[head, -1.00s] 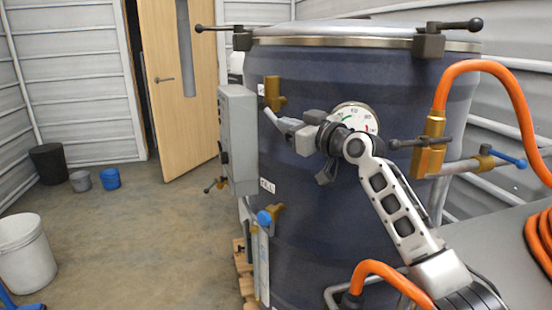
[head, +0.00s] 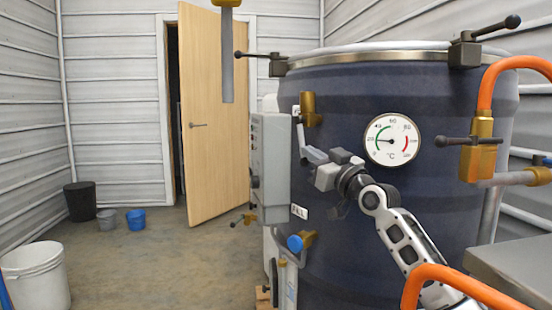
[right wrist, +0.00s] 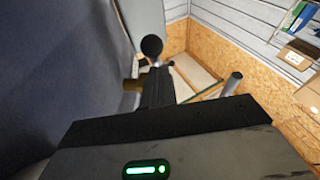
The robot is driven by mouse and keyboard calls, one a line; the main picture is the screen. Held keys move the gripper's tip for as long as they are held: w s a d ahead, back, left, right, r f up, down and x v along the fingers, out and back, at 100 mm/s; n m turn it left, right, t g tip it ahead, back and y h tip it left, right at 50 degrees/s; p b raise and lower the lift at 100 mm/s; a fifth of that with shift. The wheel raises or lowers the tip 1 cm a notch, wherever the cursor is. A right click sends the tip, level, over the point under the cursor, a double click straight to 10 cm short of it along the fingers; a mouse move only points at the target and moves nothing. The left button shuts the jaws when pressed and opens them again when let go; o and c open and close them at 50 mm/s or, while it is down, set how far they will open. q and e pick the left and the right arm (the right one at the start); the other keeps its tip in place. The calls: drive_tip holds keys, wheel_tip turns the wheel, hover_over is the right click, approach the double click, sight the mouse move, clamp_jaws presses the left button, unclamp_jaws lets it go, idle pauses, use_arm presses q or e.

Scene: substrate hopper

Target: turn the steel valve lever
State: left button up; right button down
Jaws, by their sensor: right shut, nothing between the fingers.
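The steel valve lever (head: 301,139) hangs from a brass valve (head: 310,108) on the upper left of the dark blue drum. It points almost straight down. My right gripper (head: 314,158) is shut and empty, reaching in from the right across the drum. Its fingertips are at the lever's lower end; whether they touch it I cannot tell. In the right wrist view the dark fingers (right wrist: 157,88) are together, with a black ball knob (right wrist: 152,46) beyond them. A grey rod end (right wrist: 233,78) shows to their right; I cannot tell what it belongs to. My left gripper is out of view.
A grey control box (head: 270,165) stands close left of the gripper. The dial gauge (head: 392,140) is right of it. A blue-knobbed brass valve (head: 301,243) is below. An orange hose (head: 490,85) curves at right. Floor at left is open, with buckets (head: 36,278) there.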

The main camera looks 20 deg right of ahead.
drive_tip(key=shift+w+a+f, duration=0.1)
drive_tip(key=shift+w+f, duration=0.4)
drive_tip(key=shift+w, duration=0.3)
drive_tip(key=shift+a, duration=0.15)
drive_tip(key=shift+s, duration=0.1)
